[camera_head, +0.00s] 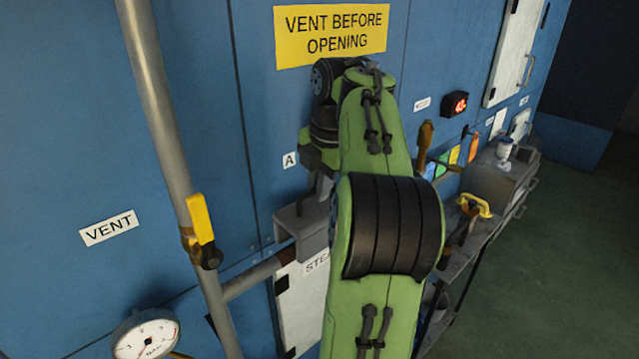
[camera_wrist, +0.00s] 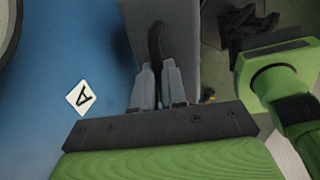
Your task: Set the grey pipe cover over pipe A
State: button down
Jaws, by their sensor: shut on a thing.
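The grey pipe cover (camera_head: 290,222) is a bent sheet channel beside the blue panel, below the label A (camera_head: 289,160). My gripper (camera_wrist: 158,82) is shut on the dark curved handle (camera_wrist: 155,40) of the cover, which also shows in the wrist view (camera_wrist: 184,50). A horizontal pipe (camera_head: 252,277), apparently pipe A, runs toward the cover's lower left edge. Its far end passes out of sight at the cover. I cannot tell whether the cover rests on the pipe or hangs just above it. My arm hides the cover's right side.
A vertical pipe (camera_head: 158,100) with a yellow valve lever (camera_head: 201,218) stands to the left, with a gauge (camera_head: 146,335) below. A metal cart (camera_head: 470,262) with tools and a yellow-handled thing (camera_head: 475,206) stands on the right. Floor farther right is clear.

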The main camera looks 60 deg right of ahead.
aim_at(319, 205)
jog(key=shift+f+b, duration=1.85)
jog(key=shift+f, duration=0.5)
jog(key=c, duration=1.1)
grip_release()
jog(key=s+r+p, duration=0.3)
jog(key=r+p, duration=0.6)
jog(key=r, duration=0.6)
jog(key=shift+a+r, duration=0.3)
jog(key=shift+a, duration=0.05)
